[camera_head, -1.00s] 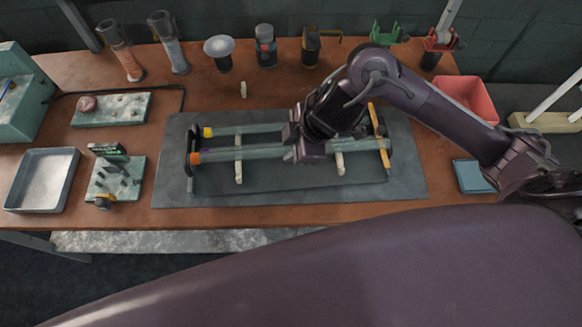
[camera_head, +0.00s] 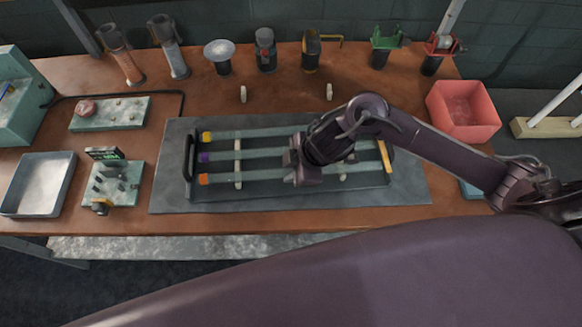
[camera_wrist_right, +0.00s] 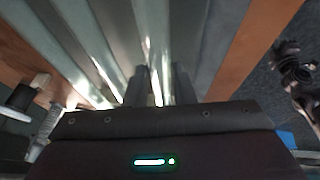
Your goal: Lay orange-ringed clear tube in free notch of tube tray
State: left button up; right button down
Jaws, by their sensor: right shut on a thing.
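The orange-ringed clear tube (camera_head: 250,177) lies lengthwise along the front side of the tube tray (camera_head: 188,160), its orange ring at the left end. My right gripper (camera_head: 301,172) is shut on it near its middle. In the right wrist view my right gripper's fingers (camera_wrist_right: 158,88) straddle a clear tube. My left gripper is not in view.
The tray stands on a grey mat (camera_head: 165,190) on the brown table. A metal pan (camera_head: 40,183) and a small device (camera_head: 115,182) are to the left. A red bin (camera_head: 463,110) is at the right. Several holders stand along the back, including a white-topped one (camera_head: 219,52).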

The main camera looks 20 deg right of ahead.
jog(key=c, duration=1.2)
grip_release()
jog(key=shift+c, duration=0.2)
jog(key=shift+d+r, duration=0.1)
jog(key=shift+r, duration=0.35)
jog(key=p+v, duration=0.1)
jog(key=v, duration=1)
jog(key=shift+s, duration=0.2)
